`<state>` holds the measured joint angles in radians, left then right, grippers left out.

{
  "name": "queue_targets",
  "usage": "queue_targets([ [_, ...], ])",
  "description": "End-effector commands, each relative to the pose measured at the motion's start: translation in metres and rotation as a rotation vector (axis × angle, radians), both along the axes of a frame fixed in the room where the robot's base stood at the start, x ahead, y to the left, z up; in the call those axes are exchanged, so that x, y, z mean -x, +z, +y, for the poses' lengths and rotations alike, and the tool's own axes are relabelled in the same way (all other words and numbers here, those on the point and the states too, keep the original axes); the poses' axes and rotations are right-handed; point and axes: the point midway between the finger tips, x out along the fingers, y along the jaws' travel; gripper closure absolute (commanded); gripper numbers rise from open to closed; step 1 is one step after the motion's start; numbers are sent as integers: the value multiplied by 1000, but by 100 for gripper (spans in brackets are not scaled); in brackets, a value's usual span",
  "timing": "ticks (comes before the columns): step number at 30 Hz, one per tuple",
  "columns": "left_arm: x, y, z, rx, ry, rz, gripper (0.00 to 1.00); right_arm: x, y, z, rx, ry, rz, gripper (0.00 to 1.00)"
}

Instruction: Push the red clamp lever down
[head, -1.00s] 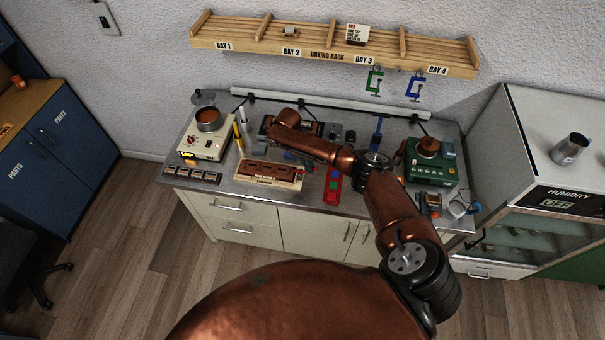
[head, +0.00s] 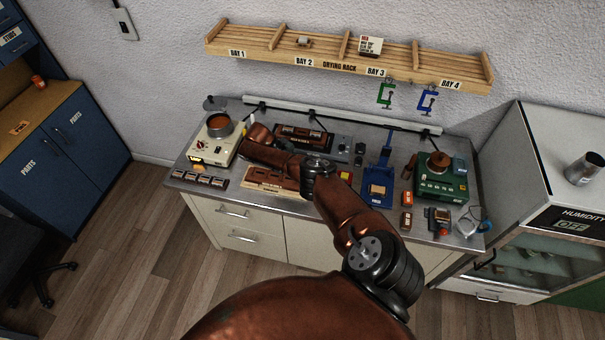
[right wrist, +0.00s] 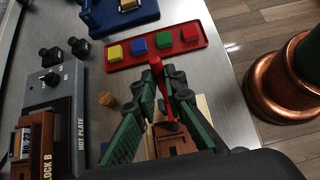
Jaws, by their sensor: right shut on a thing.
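In the right wrist view my right gripper (right wrist: 160,92) has its green fingers on either side of the red clamp lever (right wrist: 157,78) and is shut on it. The lever's tip sticks out beyond the fingertips towards the red tray. Its lower end runs back over a brown wooden block (right wrist: 178,143) on a pale base, partly hidden by the fingers. I cannot tell the lever's exact angle. In the head view the brown and cream fixture (head: 268,182) lies at the bench's front, and my arm hides the lever and gripper. My left gripper is not in view.
A red tray (right wrist: 118,66) with coloured blocks lies just beyond the fingertips. The hot plate (right wrist: 68,115) with black knobs is on the left. A blue stand (head: 378,192), a green device (head: 440,183) and a beige heater (head: 212,148) stand on the bench.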

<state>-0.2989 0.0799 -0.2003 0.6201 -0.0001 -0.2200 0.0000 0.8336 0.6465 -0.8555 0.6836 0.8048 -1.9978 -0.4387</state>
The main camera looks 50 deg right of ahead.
Motion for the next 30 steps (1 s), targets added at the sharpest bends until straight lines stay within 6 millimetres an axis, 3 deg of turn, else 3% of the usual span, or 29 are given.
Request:
queue_targets([
  [10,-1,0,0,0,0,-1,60,-1,-2,2,-3,4,2,100],
  [11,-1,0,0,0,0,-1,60,-1,-2,2,-2,4,2,88],
  [18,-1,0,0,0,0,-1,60,0,-1,1,1,2,3,72],
  [30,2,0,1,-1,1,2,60,-4,4,0,4,6,-4,72],
])
